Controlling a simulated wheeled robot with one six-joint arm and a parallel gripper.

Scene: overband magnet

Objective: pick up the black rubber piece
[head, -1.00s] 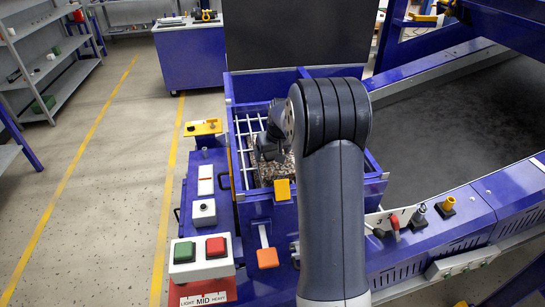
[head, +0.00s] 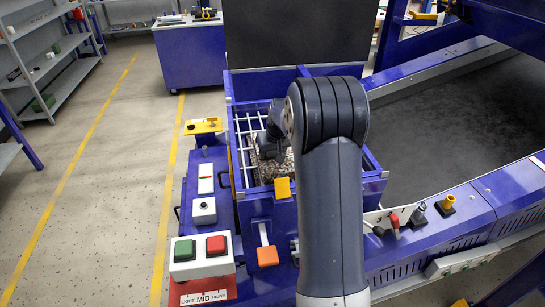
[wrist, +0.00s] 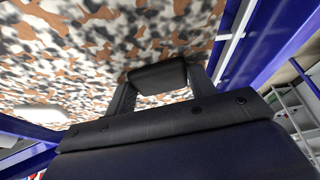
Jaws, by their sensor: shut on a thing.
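The black rubber piece (wrist: 157,77) is a dark, rounded block between the two fingers of my gripper (wrist: 160,92) in the wrist view. My gripper is shut on it, with a finger on each side. Behind it in the wrist view is a speckled surface of orange, black and white bits (wrist: 130,35). In the head view my wrist reaches down into the blue bin (head: 270,215). My arm hides the fingertips and the piece there.
White bars (head: 240,140) cross the left part of the bin. Blue walls enclose it, and a tall dark panel (head: 298,35) stands behind. A wide dark belt (head: 450,140) lies to the right. A button box (head: 200,255) stands at front left.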

